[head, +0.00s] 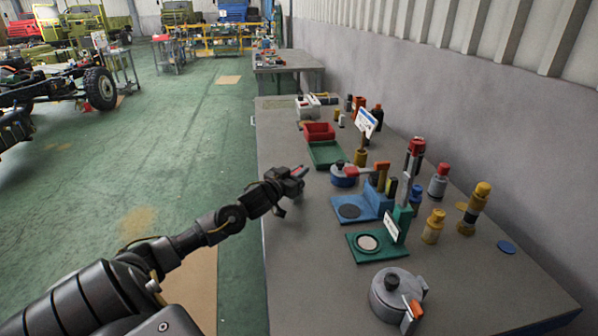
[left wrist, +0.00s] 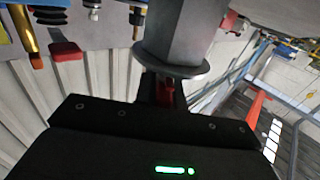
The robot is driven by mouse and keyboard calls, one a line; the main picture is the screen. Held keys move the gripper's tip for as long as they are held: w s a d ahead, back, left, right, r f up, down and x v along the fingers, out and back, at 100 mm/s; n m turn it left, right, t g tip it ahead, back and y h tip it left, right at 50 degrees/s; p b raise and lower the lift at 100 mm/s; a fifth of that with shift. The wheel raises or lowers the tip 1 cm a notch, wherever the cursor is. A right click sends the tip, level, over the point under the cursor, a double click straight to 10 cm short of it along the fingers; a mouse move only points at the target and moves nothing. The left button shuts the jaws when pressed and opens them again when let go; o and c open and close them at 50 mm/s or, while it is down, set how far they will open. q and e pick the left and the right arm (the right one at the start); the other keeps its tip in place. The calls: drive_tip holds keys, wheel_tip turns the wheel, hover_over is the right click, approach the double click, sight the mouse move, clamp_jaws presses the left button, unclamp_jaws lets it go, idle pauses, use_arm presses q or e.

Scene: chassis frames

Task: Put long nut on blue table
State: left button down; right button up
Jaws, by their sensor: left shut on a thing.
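In the left wrist view, my left gripper (left wrist: 165,92) is shut on a grey hexagonal part with a round flange, the long nut (left wrist: 182,35). In the head view, my left gripper (head: 293,181) is over the near-left part of the grey workbench; the nut is too small and dark to make out there. The blue table (head: 377,201) appears to be the low blue stand with a dark round pad, to the right of my gripper and apart from it. Its pad looks bare. My right gripper is not in view.
A green stand (head: 376,248) with a round pad and white sign is in front of the blue one. A grey-lidded pot (head: 395,292) is nearer. A blue pot (head: 344,174), red bin (head: 318,131) and several bottles stand around. The grey bench (head: 315,270) is clear at front left.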

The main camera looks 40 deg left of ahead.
use_arm(q)
drive_tip(key=c, duration=1.5)
unclamp_jaws()
drive_tip(key=shift+s+d+b, duration=0.1)
drive_tip(key=shift+s+d, duration=0.05)
drive_tip(key=shift+s, duration=1.85)
drive_tip(key=shift+s+d+b, duration=0.15)
drive_tip(key=shift+s+d, duration=0.05)
drive_tip(key=shift+s, duration=1.75)
drive_tip(key=shift+s+d+b, duration=0.1)
drive_tip(key=shift+s+d, duration=0.05)
drive_tip(key=shift+s, duration=1.85)
